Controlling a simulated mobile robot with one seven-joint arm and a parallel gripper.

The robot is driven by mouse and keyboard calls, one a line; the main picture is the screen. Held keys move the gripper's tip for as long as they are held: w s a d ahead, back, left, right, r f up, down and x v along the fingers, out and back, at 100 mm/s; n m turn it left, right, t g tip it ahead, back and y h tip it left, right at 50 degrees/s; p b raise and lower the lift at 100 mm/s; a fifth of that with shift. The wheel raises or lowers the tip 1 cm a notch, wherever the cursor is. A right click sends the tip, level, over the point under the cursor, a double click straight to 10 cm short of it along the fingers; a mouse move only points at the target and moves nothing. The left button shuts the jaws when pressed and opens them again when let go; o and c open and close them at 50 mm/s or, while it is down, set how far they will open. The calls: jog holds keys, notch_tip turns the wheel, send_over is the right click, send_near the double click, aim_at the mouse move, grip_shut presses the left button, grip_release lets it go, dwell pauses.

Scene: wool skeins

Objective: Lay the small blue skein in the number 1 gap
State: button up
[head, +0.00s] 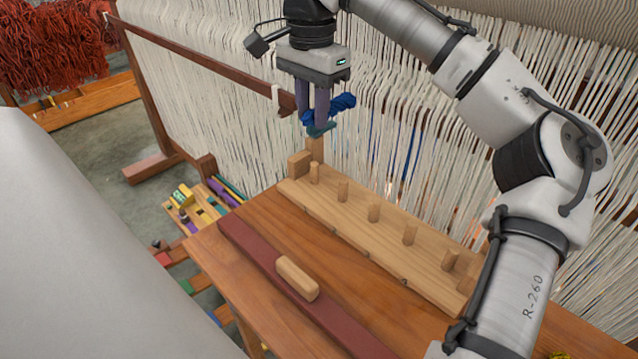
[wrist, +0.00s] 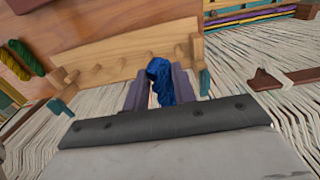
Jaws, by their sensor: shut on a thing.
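My gripper (head: 319,122) is shut on the small blue skein (head: 343,103) and holds it in the air, above the far left end of the peg board. In the wrist view the blue skein (wrist: 160,84) sits between the two purple fingers. The peg board (head: 382,250) is pale wood with a row of short upright pegs, and lies along the loom side of the table. No gap numbers can be read, so I cannot tell which gap is number 1.
A wooden block (head: 297,278) rests on a dark red strip (head: 335,323) along the table (head: 250,282). The loom's white warp threads (head: 225,110) rise close behind the board. A tray of coloured skeins (head: 195,207) is lower left. The board's gaps look empty.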

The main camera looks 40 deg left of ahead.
aim_at(314, 200)
notch_tip(314, 200, down, 17)
jog(key=shift+p, duration=0.4)
jog(key=shift+f, duration=0.15)
jog(key=o, duration=0.9)
jog(key=shift+o, duration=0.2)
notch_tip(314, 200, up, 12)
jog(key=b, duration=0.1)
jog(key=shift+r, duration=0.2)
